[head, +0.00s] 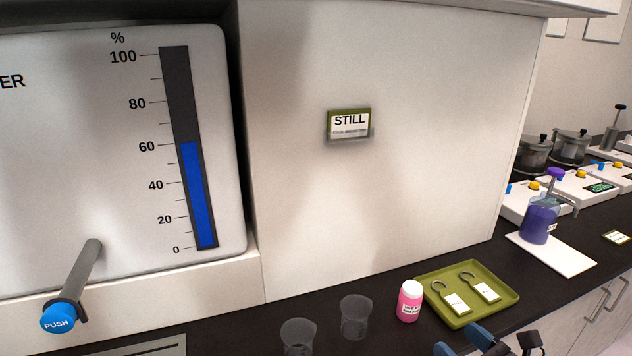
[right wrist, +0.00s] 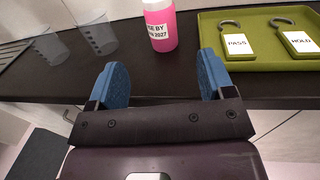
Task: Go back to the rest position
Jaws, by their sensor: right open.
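My right gripper (right wrist: 160,84) shows in the right wrist view with its two blue fingers spread wide and nothing between them. It is in front of the dark counter (right wrist: 120,65), with the pink bottle beyond the fingertips. In the head view the right gripper (head: 462,343) shows at the bottom edge, below the green tray, partly cut off by the frame. My left gripper is not in view.
A white-capped pink bottle (head: 409,301), two clear cups (head: 356,317) and a green tray (head: 463,318) with two tags stand on the counter. A purple bottle (head: 540,222) stands behind. A blue PUSH knob (head: 58,319) juts out at the left. A STILL sign (head: 349,122) hangs on the panel.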

